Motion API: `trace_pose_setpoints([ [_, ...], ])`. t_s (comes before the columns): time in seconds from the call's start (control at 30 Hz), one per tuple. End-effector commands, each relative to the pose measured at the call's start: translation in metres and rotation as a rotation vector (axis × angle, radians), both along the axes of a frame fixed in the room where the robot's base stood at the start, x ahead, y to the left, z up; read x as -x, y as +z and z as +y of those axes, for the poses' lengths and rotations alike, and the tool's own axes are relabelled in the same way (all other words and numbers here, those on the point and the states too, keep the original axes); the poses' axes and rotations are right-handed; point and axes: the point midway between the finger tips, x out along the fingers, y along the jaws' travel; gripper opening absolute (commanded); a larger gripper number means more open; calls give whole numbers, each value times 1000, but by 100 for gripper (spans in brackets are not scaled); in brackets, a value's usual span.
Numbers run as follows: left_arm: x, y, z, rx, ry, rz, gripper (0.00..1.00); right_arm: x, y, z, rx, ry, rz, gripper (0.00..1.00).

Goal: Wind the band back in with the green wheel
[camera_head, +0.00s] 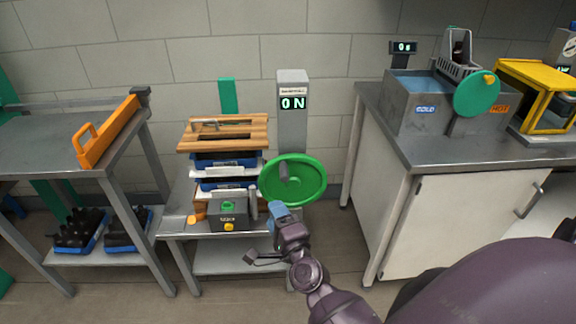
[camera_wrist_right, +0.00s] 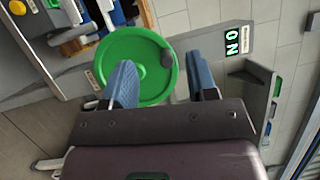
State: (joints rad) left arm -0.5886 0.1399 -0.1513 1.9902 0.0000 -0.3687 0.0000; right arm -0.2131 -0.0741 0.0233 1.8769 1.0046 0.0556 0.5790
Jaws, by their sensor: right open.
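The green wheel (camera_head: 293,181) is mounted upright on a grey post (camera_head: 292,120) whose display reads "0 N". A dark grey knob sits on the wheel's face. My right gripper (camera_head: 279,210) is just below and in front of the wheel's lower left rim. In the right wrist view the wheel (camera_wrist_right: 128,52) lies beyond my open right gripper (camera_wrist_right: 165,85). The left finger overlaps the wheel's lower part, and the dark knob (camera_wrist_right: 168,58) shows between the fingertips. I cannot tell whether a finger touches the wheel. I cannot make out the band for certain. My left gripper is out of view.
A low grey table left of the wheel holds a dark box (camera_head: 229,215) with a green top and stacked blue trays (camera_head: 224,160) under a wooden board (camera_head: 215,133). A bench (camera_head: 115,118) with an orange guide stands left. A steel-topped cabinet (camera_head: 462,215) stands right.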

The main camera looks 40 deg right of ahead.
Motion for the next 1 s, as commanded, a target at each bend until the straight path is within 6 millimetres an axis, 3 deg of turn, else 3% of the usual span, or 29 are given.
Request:
trace_pose_setpoints([
  [0.17, 3, 3, 3, -5, 1, 3, 0, -18, 18, -21, -531, -103, -168, 53],
  [0.3, 8, 2, 3, -5, 4, 12, 0, -24, 17, -36, -912, -180, -279, 53],
  [0.43, 11, 1, 4, -5, 6, 17, 0, -27, 12, -44, -1160, -233, -352, 53],
  [0.57, 10, 2, 4, -5, 6, 16, 0, -28, 7, -48, -1284, -261, -388, 53],
  [0.73, 7, 4, 3, -5, 4, 11, 0, -36, 6, -53, -1313, -266, -396, 53],
  [1.0, 4, 7, 3, -4, 3, 4, 0, -71, 7, -75, -1306, -265, -395, 53],
])
